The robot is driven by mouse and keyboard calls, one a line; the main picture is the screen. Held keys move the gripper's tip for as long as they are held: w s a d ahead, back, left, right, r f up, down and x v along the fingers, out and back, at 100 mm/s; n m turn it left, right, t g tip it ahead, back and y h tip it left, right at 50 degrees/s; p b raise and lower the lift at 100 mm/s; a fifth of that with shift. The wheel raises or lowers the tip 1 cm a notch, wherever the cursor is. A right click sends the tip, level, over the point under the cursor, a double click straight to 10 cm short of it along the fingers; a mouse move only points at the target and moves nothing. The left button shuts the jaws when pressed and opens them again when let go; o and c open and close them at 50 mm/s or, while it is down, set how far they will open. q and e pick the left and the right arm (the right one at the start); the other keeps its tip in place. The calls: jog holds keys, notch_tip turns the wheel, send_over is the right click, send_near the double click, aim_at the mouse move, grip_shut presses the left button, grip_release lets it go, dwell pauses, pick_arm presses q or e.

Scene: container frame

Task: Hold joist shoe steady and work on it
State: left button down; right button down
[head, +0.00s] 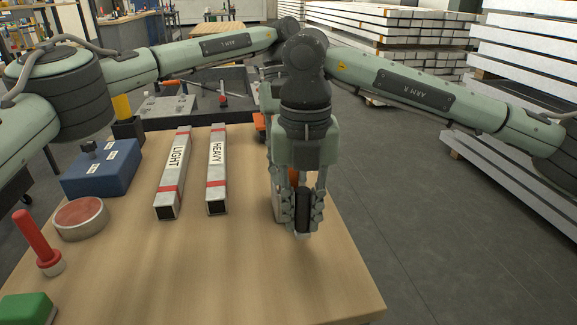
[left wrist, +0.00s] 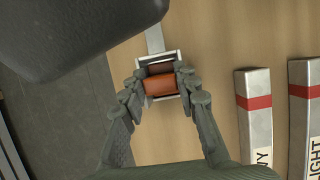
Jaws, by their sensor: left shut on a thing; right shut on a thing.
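The joist shoe (left wrist: 167,58) looks like a metal bracket with an orange-brown piece (left wrist: 158,86) inside. In the left wrist view my left gripper (left wrist: 161,80) has its fingers against both sides of it. In the head view most of my left gripper is hidden behind my right wrist. My right gripper (head: 303,212) points down at the right part of the table, in front of the shoe, and is shut on a dark upright thing (head: 302,208) with a pale lower end. I cannot tell whether that thing touches the shoe.
Two metal bars marked LIGHT (head: 171,184) and HEAVY (head: 216,172) lie on the wooden table (head: 215,275). A blue box (head: 100,170), a round red-topped tin (head: 81,218), a red-handled tool (head: 37,238) and a green block (head: 26,308) stand left. The table's front middle is clear.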

pick_arm(q)
jog(key=c, duration=1.1)
grip_release()
jog(key=shift+c, duration=0.2)
jog(key=v, duration=0.7)
jog(key=shift+r, duration=0.35)
pick_arm(e)
jog(key=c, duration=1.3)
grip_release()
jog(key=shift+r, duration=0.1)
